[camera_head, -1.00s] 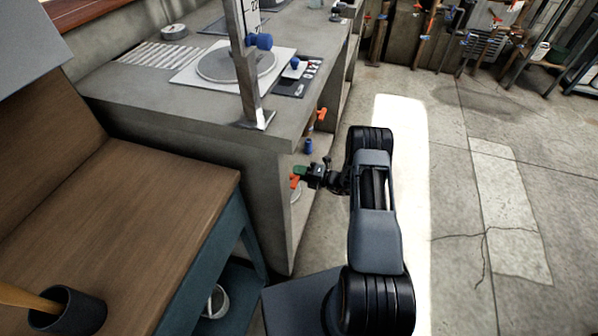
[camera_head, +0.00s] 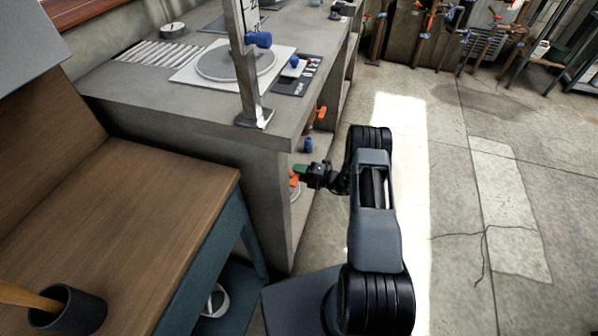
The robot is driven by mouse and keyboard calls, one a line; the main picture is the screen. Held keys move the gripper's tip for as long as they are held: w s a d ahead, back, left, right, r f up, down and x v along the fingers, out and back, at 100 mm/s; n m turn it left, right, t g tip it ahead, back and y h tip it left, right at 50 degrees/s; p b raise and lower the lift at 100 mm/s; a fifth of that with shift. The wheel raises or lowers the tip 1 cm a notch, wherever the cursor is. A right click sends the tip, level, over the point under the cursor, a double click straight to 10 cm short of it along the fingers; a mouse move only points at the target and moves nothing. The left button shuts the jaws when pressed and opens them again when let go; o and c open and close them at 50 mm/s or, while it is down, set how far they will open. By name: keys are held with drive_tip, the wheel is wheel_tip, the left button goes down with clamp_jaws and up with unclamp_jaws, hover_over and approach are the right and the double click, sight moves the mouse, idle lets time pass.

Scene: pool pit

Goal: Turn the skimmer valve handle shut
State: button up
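My gripper (camera_head: 311,176) is small and dark in the picture, at the open side of the grey concrete counter. It points left, toward an orange handle (camera_head: 294,180) with a green part (camera_head: 300,169) beside it. The gripper's tip overlaps the green part in this view; I cannot tell whether they touch. The fingers are too small to tell open from shut. A second orange handle (camera_head: 320,114) and a blue part (camera_head: 308,145) sit farther up along the same side. No label shows which handle is the skimmer valve's.
The concrete counter (camera_head: 190,135) carries a round lid plate (camera_head: 235,64) and a metal upright (camera_head: 246,90). A wooden bench (camera_head: 130,200) with a dark cup (camera_head: 68,312) stands at the left. The floor (camera_head: 480,190) at the right is clear.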

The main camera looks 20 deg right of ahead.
drive_tip(key=shift+o, duration=1.2)
drive_tip(key=shift+d, duration=0.1)
drive_tip(key=p+v, duration=0.2)
drive_tip(key=v, duration=1.1)
drive_tip(key=shift+s+d, duration=0.2)
drive_tip(key=shift+d, duration=0.05)
